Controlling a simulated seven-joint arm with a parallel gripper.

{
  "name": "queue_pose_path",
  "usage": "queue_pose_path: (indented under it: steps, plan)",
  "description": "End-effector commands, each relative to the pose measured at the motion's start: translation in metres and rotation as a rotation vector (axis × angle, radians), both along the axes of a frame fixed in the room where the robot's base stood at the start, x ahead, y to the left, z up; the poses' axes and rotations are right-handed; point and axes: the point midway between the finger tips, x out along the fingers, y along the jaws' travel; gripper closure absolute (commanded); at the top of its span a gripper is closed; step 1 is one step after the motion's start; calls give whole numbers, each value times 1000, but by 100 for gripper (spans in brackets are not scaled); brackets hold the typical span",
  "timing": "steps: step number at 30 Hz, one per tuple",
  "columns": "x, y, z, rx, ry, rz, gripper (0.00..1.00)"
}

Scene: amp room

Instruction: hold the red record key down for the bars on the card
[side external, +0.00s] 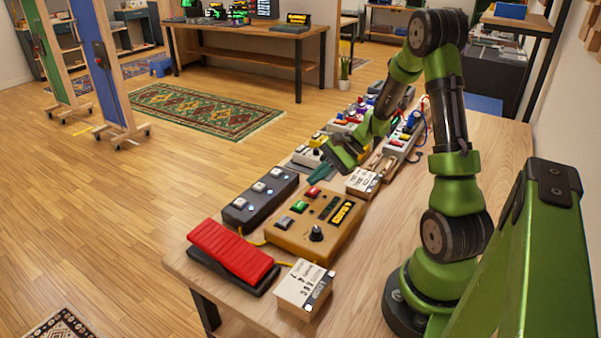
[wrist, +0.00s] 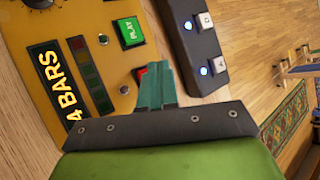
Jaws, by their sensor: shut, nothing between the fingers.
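The orange-yellow looper box (side external: 283,241) stands on the bench. Its red key (side external: 313,192) is at the far end of the key row; in the wrist view the red key (wrist: 140,72) is partly hidden by my fingertips. The green PLAY key (wrist: 130,32) is clear of them. A black panel (wrist: 62,78) reads "4 BARS". My gripper (side external: 315,180) is shut and empty, its teal fingertips (wrist: 155,78) at the red key; I cannot tell whether they touch it. A white card (side external: 304,284) on a wooden block stands near; its writing is too small to read surely.
A black two-switch pedal (side external: 260,196) sits left of the looper and a red treadle pedal (side external: 232,250) in front. Another card block (side external: 363,181) and several small pedals (side external: 345,130) stand behind, near my arm. The bench edge runs along the left.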

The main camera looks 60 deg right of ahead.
Motion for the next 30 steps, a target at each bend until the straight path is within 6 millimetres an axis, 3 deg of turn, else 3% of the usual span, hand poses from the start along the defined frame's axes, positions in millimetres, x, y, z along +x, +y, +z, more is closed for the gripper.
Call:
queue_pose_path:
  steps: [15,27,30]
  plan:
    - [0,0,46,-4,-3,1,100]
    - [0,0,50,1,1,-3,100]
    - [-8,0,41,-17,42,6,100]
